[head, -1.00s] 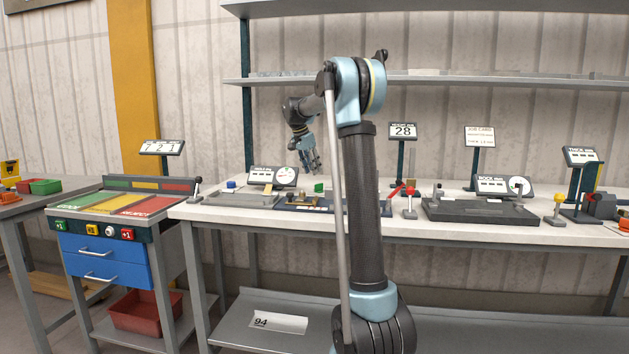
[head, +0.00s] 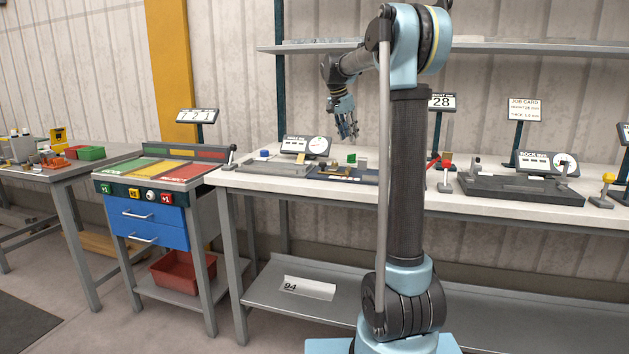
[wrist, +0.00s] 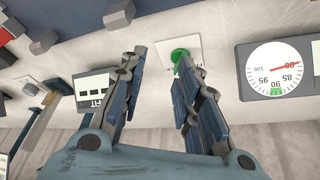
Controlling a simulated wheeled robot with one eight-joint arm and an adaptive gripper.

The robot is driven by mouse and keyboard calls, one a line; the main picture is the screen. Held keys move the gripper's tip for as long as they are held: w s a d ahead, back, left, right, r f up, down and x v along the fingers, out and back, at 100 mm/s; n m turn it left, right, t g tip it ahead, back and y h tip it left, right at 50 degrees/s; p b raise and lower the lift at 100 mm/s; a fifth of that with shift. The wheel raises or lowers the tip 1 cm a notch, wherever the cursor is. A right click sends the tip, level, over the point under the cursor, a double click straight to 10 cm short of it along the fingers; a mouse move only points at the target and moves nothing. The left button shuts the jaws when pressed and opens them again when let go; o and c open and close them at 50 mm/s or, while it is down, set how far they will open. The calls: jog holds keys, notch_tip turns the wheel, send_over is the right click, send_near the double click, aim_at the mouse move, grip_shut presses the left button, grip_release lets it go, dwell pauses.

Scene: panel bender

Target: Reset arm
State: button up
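My gripper (head: 346,134) hangs from my raised arm above the bench, fingers pointing down and to the right. In the wrist view the two fingers of my gripper (wrist: 158,65) stand apart with nothing between them, so it is open and empty. A green knob (wrist: 180,57) on a white plate lies beyond the fingertips in the wrist view. A dial gauge (wrist: 275,78) with a red needle shows to the right there. My arm is bent, with its upper part upright in the head view.
The long bench (head: 250,182) carries fixtures, a black block stand (head: 520,188) and several display signs. A shelf (head: 500,45) runs above it. A cart with blue drawers (head: 148,222) and coloured panels stands left.

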jog(key=s+d+f+n, duration=0.1)
jog(key=s+f, duration=0.2)
jog(key=s, duration=0.6)
jog(key=s+d+f+n+y, duration=0.1)
jog(key=s+f+n, duration=0.1)
jog(key=s, duration=0.6)
jog(key=s+d+f+n, duration=0.1)
jog(key=s+f, duration=0.3)
jog(key=s, duration=0.5)
jog(key=shift+s+d+n+y, duration=0.3)
jog(key=shift+d+n+y, duration=0.1)
jog(key=shift+n, duration=0.1)
jog(key=s+f+n+y, duration=0.1)
jog(key=s+f+n, duration=0.3)
jog(key=s+f, duration=1.5)
jog(key=shift+s+a+f+n+y, duration=0.3)
jog(key=shift+s+a+f+n, duration=0.15)
jog(key=shift+s, duration=0.8)
jog(key=shift+w+f, duration=0.15)
jog(key=shift+w, duration=0.3)
jog(key=shift+o, duration=0.4)
